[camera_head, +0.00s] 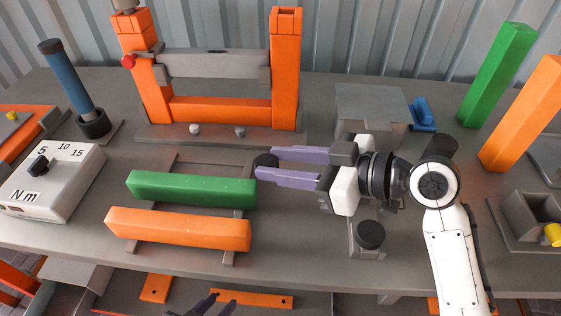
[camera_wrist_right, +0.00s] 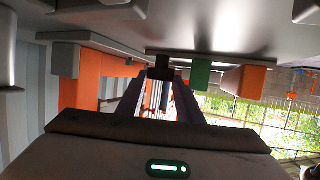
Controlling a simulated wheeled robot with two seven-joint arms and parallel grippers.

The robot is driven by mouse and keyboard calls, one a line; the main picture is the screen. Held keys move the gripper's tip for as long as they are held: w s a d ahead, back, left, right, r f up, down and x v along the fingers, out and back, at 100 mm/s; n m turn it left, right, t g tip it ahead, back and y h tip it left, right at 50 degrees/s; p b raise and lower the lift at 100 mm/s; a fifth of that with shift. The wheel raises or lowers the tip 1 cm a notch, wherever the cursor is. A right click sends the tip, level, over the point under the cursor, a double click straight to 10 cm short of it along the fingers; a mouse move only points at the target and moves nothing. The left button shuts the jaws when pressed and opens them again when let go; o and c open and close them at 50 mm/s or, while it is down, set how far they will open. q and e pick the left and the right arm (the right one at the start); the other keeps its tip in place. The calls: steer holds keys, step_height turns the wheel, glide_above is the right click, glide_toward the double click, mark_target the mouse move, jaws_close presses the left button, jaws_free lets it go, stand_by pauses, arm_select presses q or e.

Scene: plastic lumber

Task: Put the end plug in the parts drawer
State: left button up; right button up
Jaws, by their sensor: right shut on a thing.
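My right gripper (camera_head: 285,165) reaches in from the right, with its purple fingers pointing left above the bench. It is shut on a small dark round piece, which looks like the end plug (camera_head: 264,160). The plug also shows as a dark block at the fingertips in the right wrist view (camera_wrist_right: 172,69). A grey box with a blue handle (camera_head: 423,115) stands behind my right gripper. It looks like the parts drawer (camera_head: 370,102), and it appears closed. My left gripper (camera_head: 207,304) shows only partly at the bottom edge, and its opening is unclear.
A green beam (camera_head: 190,188) and an orange beam (camera_head: 178,227) lie on grey rails below the plug. An orange frame (camera_head: 286,70) stands behind. A grey stand with a black knob (camera_head: 370,235) is near my right arm. Upright beams (camera_head: 497,75) stand at the right.

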steer(key=shift+f+b, duration=0.4)
steer(key=shift+f, duration=0.2)
steer(key=o, duration=0.8)
steer(key=shift+c, duration=0.2)
